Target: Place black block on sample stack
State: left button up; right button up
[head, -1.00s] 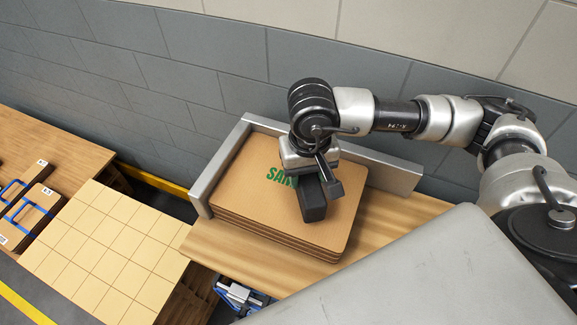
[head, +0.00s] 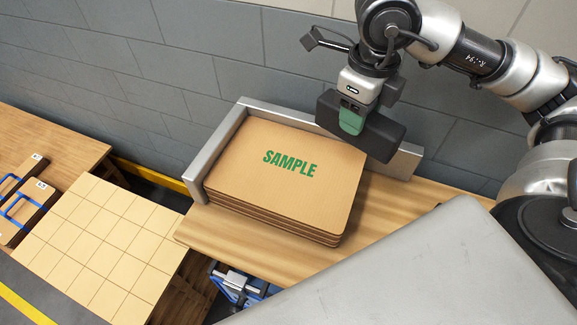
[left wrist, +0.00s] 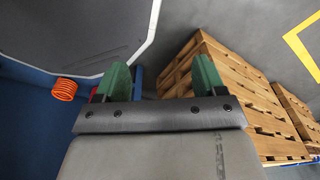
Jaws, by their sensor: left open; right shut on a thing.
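The sample stack (head: 265,190) is a pile of brown cardboard sheets with green "SAMPLE" lettering on top, set against a grey metal corner guide. My right gripper (head: 352,118) is shut on the black block (head: 376,137), a dark bar. In the head view they appear over the stack's back right corner, with the block held up and seemingly clear of the sheets. The stack's top is otherwise bare. My left gripper (left wrist: 165,80) shows only in the left wrist view, with its green fingers apart and nothing between them.
The metal guide (head: 219,150) edges the stack at left and back. A wooden table (head: 225,235) carries it. A grid of tan blanks (head: 95,240) and strapped bundles (head: 30,205) lie to the left. Wooden pallets (left wrist: 235,90) stand right in the left wrist view.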

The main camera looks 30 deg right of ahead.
jog(key=shift+w+m, duration=0.1)
jog(key=shift+m, duration=0.3)
jog(key=shift+w+a+f, duration=0.1)
jog(key=shift+w+a, duration=0.1)
jog(key=shift+w, duration=0.05)
jog(key=w+a+f+p, duration=0.1)
jog(key=w+a+f, duration=0.1)
jog(key=w+f, duration=0.1)
jog(key=w+a+f+p, duration=0.2)
jog(key=w+f, duration=0.1)
jog(key=w+a+f+p, duration=0.2)
jog(key=w+f, duration=0.1)
jog(key=f, duration=0.1)
jog(key=shift+f, duration=0.2)
pick_arm(q)
jog(key=r, duration=0.3)
jog(key=s+r, duration=0.1)
jog(key=r, duration=0.1)
jog(key=shift+a, duration=0.25)
pick_arm(e)
jog(key=shift+f, duration=0.1)
